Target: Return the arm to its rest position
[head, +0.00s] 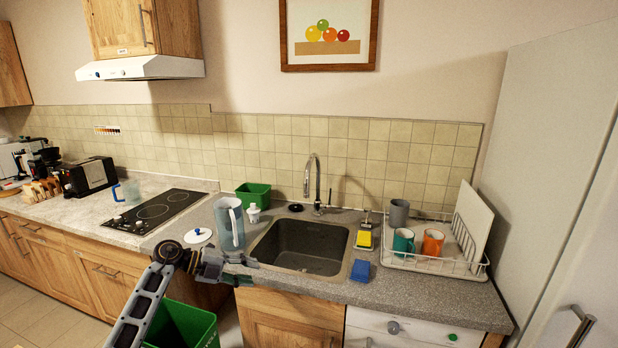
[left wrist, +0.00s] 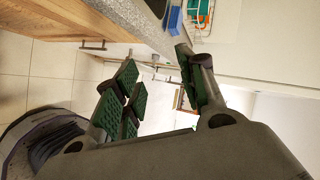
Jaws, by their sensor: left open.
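My left gripper (head: 248,270) is in front of the counter's front edge in the head view, close to the sink cabinet and below the pitcher. In the left wrist view its fingers (left wrist: 158,88) stand apart with green pads and nothing between them. My left arm reaches in from the bottom left. My right gripper does not show in either view.
A clear pitcher (head: 230,226) stands on the counter left of the sink (head: 302,247), near my gripper. A dish rack (head: 433,262) with mugs is at right. A green bin (head: 182,326) stands below my arm. Blue sponge (head: 361,270) lies near the counter edge.

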